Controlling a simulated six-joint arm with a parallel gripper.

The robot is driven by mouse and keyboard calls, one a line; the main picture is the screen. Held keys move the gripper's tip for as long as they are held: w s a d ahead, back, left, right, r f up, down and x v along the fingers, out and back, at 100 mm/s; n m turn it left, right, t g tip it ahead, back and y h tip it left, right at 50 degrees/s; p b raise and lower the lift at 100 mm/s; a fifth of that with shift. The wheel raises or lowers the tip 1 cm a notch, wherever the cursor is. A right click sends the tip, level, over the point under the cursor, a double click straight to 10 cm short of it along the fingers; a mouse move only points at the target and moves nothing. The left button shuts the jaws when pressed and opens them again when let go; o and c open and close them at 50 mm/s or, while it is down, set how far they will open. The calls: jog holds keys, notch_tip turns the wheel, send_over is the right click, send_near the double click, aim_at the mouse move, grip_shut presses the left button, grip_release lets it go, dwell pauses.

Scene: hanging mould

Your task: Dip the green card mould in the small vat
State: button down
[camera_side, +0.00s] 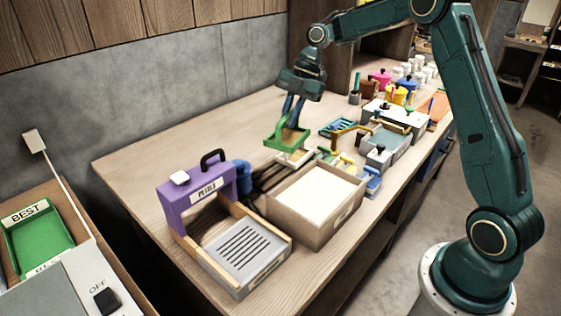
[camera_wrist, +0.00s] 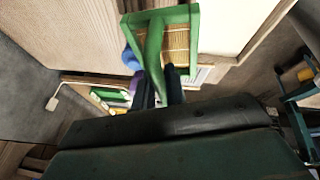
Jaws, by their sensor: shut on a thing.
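The green card mould (camera_side: 285,138) is a small green frame with a tan slatted face. My gripper (camera_side: 292,112) is shut on it and holds it over the workbench. In the wrist view the mould (camera_wrist: 162,42) shows beyond my two dark fingers (camera_wrist: 160,88), which close on its green handle. The grey vat (camera_side: 388,142) stands to the right of the mould in the side view, with a bluish surface inside. A blue-and-green frame (camera_side: 340,126) lies between them. I cannot tell for certain which container is the small vat.
A pale tray (camera_side: 295,158) sits just below the mould. Coloured pots (camera_side: 382,78) stand at the back right. The bench's left part is clear.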

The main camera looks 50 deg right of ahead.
jog(key=s+a+f+n+g, duration=0.1)
jog(key=s+f+n, duration=0.2)
jog(key=s, duration=0.8)
jog(key=shift+s+a+f+n, duration=0.15)
jog(key=shift+s+a+n, duration=0.05)
jog(key=shift+n, duration=0.1)
jog(key=shift+f, duration=0.15)
jog(key=shift+f, duration=5.7)
jog(key=shift+r, duration=0.15)
notch_tip(320, 180, up, 8)
